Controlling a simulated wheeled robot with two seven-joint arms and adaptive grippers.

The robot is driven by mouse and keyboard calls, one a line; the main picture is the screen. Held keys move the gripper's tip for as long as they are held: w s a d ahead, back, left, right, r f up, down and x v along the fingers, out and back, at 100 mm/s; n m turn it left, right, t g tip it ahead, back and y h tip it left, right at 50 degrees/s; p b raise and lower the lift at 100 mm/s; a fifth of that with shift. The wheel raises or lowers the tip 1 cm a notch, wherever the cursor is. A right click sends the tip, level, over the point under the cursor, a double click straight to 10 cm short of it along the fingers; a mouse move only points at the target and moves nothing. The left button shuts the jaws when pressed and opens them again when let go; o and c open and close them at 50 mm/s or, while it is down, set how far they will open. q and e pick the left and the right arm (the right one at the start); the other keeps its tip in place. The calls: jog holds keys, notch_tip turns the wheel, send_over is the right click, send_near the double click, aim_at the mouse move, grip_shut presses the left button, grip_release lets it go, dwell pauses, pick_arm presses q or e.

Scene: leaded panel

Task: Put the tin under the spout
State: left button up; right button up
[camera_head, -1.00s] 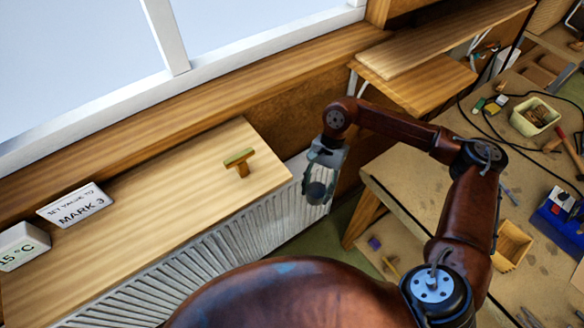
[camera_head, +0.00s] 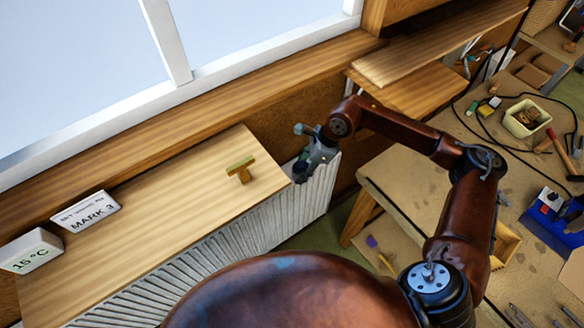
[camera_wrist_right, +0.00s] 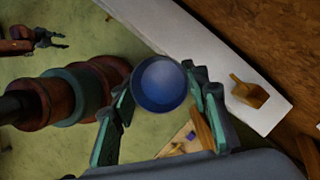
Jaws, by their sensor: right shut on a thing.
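My right gripper (camera_head: 305,168) is beside the right end of the radiator, near the end of the wooden shelf. In the right wrist view its two fingers (camera_wrist_right: 160,105) are shut on a round, dark blue tin (camera_wrist_right: 160,83) with a paler middle. In the head view the tin is hard to tell apart from the grey gripper. I cannot make out a spout in either view. A small dark gripper on a brown arm, seemingly my left gripper (camera_wrist_right: 50,39), shows at the upper left of the right wrist view; it is not in the head view.
A ribbed white radiator (camera_head: 262,215) stands below the wooden shelf (camera_head: 150,215). On the shelf are a T-shaped wooden piece (camera_head: 241,170), a MARK 3 sign (camera_head: 86,212) and a 15 °C block (camera_head: 30,251). A cluttered workbench (camera_head: 400,180) is at the right.

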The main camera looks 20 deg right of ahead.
jog(key=w+f, duration=0.2)
jog(key=w+f+p, duration=0.1)
jog(key=w+f, duration=0.1)
jog(key=w+a+f, duration=0.1)
jog(key=w+f, duration=0.1)
jog(key=shift+w, duration=0.35)
jog(key=shift+w+a+f+p, duration=0.1)
jog(key=shift+w+f+p, duration=0.35)
jog(key=shift+f, duration=0.2)
notch_tip(320, 180, down, 2)
jog(key=shift+f+p, duration=0.15)
jog(key=shift+p, duration=0.45)
jog(key=shift+f, duration=0.35)
jog(key=shift+f, duration=0.2)
jog(key=o, duration=1.1)
jog(key=shift+r, duration=0.1)
